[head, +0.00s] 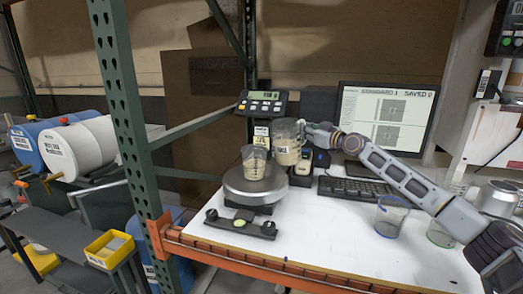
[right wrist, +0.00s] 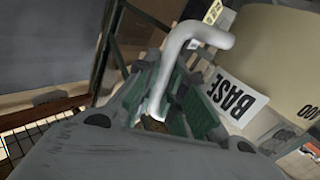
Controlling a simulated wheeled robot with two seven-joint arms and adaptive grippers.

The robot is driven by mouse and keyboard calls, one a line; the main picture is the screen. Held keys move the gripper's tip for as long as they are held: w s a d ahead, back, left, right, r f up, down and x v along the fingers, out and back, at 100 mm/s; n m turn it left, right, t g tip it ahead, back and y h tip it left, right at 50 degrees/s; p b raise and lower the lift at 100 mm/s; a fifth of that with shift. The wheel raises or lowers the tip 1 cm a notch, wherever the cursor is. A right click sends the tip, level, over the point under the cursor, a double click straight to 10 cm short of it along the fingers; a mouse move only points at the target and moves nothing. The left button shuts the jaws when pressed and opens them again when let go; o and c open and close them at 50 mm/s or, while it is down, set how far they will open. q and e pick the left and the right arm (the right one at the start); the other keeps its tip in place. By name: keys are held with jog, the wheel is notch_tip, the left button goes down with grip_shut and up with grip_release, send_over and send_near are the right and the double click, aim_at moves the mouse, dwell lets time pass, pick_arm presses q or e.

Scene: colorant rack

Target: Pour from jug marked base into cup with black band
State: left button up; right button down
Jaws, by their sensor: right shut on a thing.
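The jug marked BASE (head: 287,150) is clear with pale contents. It looks near upright, just right of and slightly above the cup. Its BASE label (right wrist: 236,97) and pale handle (right wrist: 176,62) show in the right wrist view. My right gripper (head: 309,133) is shut on the handle; its green-padded fingers (right wrist: 178,100) lie around it. A clear cup (head: 254,163) with some pale contents and dark markings stands upright on the round scale plate (head: 235,188); a black band is too small to make out for certain. My left gripper is not in view.
The scale display (head: 262,103) stands behind the plate. A black device (head: 240,224) lies in front. A keyboard (head: 352,188) and monitor (head: 385,118) are at right. A blue-rimmed cup (head: 390,217) and green-rimmed cup (head: 440,235) stand below my right arm. A green rack post (head: 118,90) rises at left.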

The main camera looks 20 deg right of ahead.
jog(key=shift+w+d+f+m, duration=0.1)
jog(key=shift+d+f+m, duration=0.15)
jog(key=shift+m, duration=0.45)
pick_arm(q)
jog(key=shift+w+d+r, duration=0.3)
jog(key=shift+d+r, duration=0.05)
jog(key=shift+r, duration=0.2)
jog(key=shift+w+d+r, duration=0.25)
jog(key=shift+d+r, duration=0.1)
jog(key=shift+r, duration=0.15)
pick_arm(e)
jog(key=shift+d+f+m, duration=0.1)
jog(key=shift+d+m, duration=0.15)
jog(key=shift+m, duration=0.05)
